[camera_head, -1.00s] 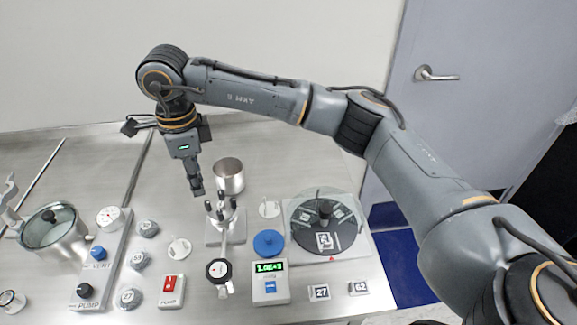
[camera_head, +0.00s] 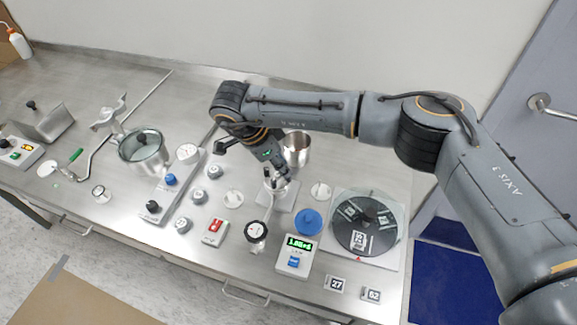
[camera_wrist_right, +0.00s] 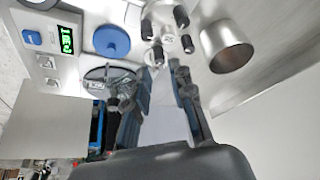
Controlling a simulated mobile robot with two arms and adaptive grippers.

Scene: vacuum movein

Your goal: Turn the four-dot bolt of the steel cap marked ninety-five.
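A small steel fitting (camera_head: 277,187) with several dark-tipped bolts stands on a pale square plate (camera_head: 287,200) right of the table's middle. It also shows at the top of the right wrist view (camera_wrist_right: 167,38). I cannot make out a ninety-five or any dot marks on it. My right gripper (camera_head: 284,178) is tilted down right at this fitting and partly covers it. In the right wrist view its fingers (camera_wrist_right: 160,72) are apart with nothing between them, their tips just short of the bolts; contact cannot be told. My left gripper is not in view.
A steel cup (camera_head: 297,150) stands close behind my right gripper. Several small numbered caps (camera_head: 213,171) lie to the left.

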